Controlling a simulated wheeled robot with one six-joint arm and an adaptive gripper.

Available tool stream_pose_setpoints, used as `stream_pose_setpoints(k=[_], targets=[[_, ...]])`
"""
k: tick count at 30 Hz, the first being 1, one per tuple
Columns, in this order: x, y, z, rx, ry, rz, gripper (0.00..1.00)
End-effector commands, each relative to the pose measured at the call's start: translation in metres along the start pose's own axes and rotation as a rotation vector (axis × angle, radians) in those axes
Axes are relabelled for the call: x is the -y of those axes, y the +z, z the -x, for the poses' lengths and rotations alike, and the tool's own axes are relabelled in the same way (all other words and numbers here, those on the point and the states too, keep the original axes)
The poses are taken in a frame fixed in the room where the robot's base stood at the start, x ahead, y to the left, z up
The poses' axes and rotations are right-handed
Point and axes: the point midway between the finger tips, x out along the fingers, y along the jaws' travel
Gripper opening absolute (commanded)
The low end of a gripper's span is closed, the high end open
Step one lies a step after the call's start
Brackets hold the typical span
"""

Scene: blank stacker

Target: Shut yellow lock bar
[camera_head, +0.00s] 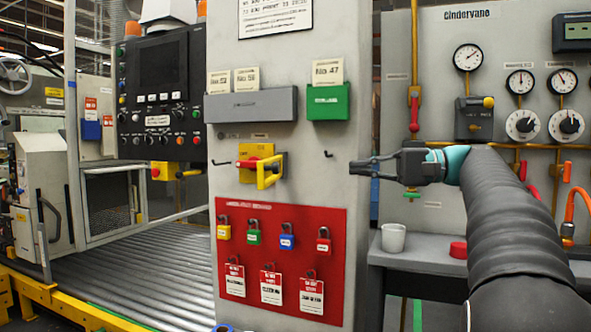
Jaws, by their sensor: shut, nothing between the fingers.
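The yellow lock bar (268,181) is a bent loop on the right side of a yellow switch plate (257,149) on the grey column. It stands out from the plate, beside a red handle (247,163) that points left. Whether the bar touches the red handle I cannot tell. My gripper (356,167) is to the right of the lock bar, at about the same height in the picture, with its fingers pointing left. It is shut, empty and apart from the bar.
Small black hooks (328,154) stick out of the column on either side of the switch. Below is a red board (280,213) with several padlocks and tags. A grey box (252,105) and a green box (328,102) are above. A white cup (393,238) stands at right.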

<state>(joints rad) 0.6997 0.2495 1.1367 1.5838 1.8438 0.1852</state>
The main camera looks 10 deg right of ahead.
Motion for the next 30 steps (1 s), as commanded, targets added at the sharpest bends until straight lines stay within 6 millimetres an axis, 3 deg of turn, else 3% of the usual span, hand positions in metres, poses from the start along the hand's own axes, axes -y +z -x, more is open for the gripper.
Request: stream_pose_setpoints(k=[5,21,30], targets=[[0.002,0.000,-0.011,0.008,-0.009,0.005,0.00],[0.003,0.001,-0.107,0.007,-0.007,0.004,0.00],[0.003,0.001,-0.136,0.005,-0.006,0.004,0.00]])
